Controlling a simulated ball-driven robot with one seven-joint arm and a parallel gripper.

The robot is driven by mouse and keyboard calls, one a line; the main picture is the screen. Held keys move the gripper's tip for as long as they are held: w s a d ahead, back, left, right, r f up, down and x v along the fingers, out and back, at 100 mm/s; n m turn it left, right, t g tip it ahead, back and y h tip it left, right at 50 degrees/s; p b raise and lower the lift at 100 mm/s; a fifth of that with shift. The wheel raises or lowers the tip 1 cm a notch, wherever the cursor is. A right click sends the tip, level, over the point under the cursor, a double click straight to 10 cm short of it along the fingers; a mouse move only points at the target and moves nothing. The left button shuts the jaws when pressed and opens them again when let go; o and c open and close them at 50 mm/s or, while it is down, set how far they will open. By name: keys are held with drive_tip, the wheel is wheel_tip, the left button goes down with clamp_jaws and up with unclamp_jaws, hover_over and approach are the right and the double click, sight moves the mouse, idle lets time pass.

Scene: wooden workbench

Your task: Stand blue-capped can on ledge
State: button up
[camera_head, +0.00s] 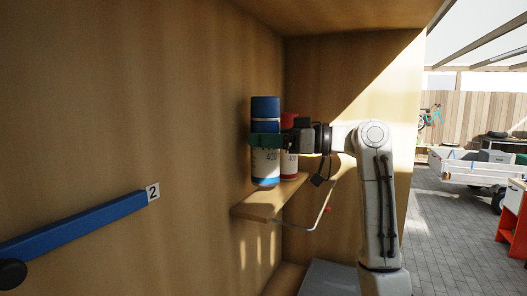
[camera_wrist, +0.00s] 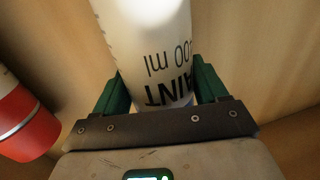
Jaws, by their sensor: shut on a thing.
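The blue-capped can (camera_head: 265,168) is white with a blue cap and a blue band near its foot. It is upright at the wooden ledge (camera_head: 262,208); I cannot tell whether its foot touches the ledge. My gripper (camera_head: 264,140) reaches in from the right, its green fingers shut around the can just below the cap. In the wrist view the white can body (camera_wrist: 145,50) with dark print sits between the green fingers of my gripper (camera_wrist: 158,82). The can's foot and cap are not clear in that view.
A red-capped can (camera_head: 290,163) stands on the ledge close behind and right of the held can; its red part (camera_wrist: 25,130) shows at left in the wrist view. A bent metal rod (camera_head: 318,222) supports the ledge. A blue bar (camera_head: 80,225) with a "2" label (camera_head: 153,192) is on the left wall.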

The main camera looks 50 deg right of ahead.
sight(264, 156)
drive_tip(key=shift+w+f, duration=0.45)
drive_tip(key=shift+f+p, duration=0.4)
drive_tip(key=shift+f, duration=1.15)
drive_tip(key=shift+f, duration=0.2)
drive_tip(key=o, duration=1.3)
drive_tip(key=shift+o, duration=0.2)
drive_tip(key=shift+r, duration=0.1)
